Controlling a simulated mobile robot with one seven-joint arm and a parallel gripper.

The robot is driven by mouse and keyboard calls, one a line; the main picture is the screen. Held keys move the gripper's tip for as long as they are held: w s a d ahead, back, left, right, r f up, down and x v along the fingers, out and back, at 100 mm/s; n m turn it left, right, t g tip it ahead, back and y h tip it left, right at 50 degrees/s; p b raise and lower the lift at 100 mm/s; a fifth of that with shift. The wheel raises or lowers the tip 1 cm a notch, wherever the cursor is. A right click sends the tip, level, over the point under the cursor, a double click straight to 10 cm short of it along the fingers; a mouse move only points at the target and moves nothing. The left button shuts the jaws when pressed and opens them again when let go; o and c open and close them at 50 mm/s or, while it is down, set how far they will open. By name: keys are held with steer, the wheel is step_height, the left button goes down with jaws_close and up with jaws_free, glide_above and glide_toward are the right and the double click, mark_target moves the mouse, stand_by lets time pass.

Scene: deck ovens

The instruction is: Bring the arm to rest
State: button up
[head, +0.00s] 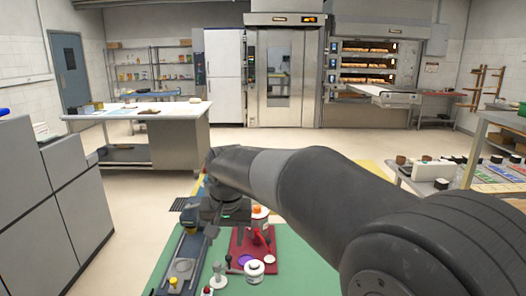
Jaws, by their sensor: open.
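My dark grey arm (315,185) reaches from the lower right across the middle of the head view to a bent joint left of centre. Below that joint my gripper (222,217) hangs over the far part of a green-topped table (150,278). It is small and dark here, and its fingertips are hard to make out. It is open, and nothing shows held in it.
On the green top are a dark red board (243,246), a white round item (254,272) and a blue-grey long device (186,262). Grey cabinets (60,190) stand left, a shelf unit (500,120) right, deck ovens (365,68) behind. The floor (285,138) beyond is clear.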

steer(key=s+d+r+t, duration=0.1)
steer(key=s+d, duration=0.5)
steer(key=d, duration=0.2)
steer(key=s+d+r+t, duration=0.1)
steer(key=s+d+r, duration=0.1)
steer(key=s+d, duration=0.45)
steer(key=s+d+f+m+t+h, duration=0.1)
steer(key=s+d+f, duration=0.4)
steer(key=s+d, duration=0.4)
steer(key=shift+s+d+t, duration=0.25)
steer(key=shift+s+t, duration=0.1)
steer(key=shift+t, duration=0.05)
